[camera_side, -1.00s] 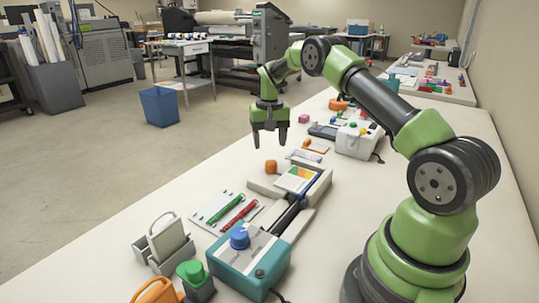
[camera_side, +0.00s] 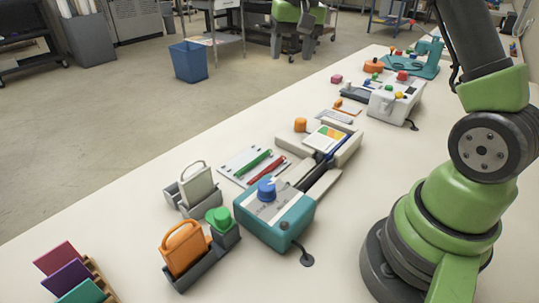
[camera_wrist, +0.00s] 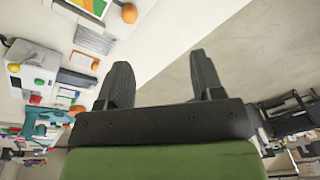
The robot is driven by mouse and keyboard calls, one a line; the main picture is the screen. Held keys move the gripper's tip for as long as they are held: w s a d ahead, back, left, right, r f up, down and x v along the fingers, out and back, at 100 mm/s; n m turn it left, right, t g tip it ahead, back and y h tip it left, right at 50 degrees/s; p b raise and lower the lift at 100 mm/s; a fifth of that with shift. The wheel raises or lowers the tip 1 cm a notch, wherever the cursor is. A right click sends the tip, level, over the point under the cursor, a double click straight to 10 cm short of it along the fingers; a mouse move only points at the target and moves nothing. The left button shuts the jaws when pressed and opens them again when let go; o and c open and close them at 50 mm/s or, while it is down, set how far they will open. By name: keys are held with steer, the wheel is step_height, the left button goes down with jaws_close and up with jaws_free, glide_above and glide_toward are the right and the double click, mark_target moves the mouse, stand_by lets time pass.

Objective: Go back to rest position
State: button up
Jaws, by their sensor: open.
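My gripper (camera_side: 291,52) hangs at the top of the side view, with its dark fingers pointing down. It is high above the table and clear of everything on it. In the wrist view its two fingers (camera_wrist: 163,78) stand wide apart with nothing between them. The upper part of my arm runs out of the top of the side view, so its full pose is hidden.
The white table (camera_side: 120,240) carries a teal machine with a blue knob (camera_side: 275,218), a card on a beige feed (camera_side: 328,137), an orange holder (camera_side: 182,248), pens (camera_side: 253,162) and a white control box (camera_side: 394,103). A blue bin (camera_side: 188,62) stands on the floor.

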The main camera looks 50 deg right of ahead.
steer(key=s+a+r+n+t+y, duration=0.1)
steer(key=s+a+r+t, duration=0.1)
steer(key=s+a+r, duration=0.4)
steer(key=s+a+r+n+t, duration=0.2)
steer(key=s+a+r, duration=0.1)
steer(key=s+a, duration=0.5)
steer(key=s+a+f+t+y, duration=0.1)
steer(key=s+a+f, duration=0.1)
steer(key=s, duration=0.6)
steer(key=shift+s+f+n, duration=0.15)
steer(key=shift+s+n, duration=0.1)
steer(key=shift+n, duration=0.05)
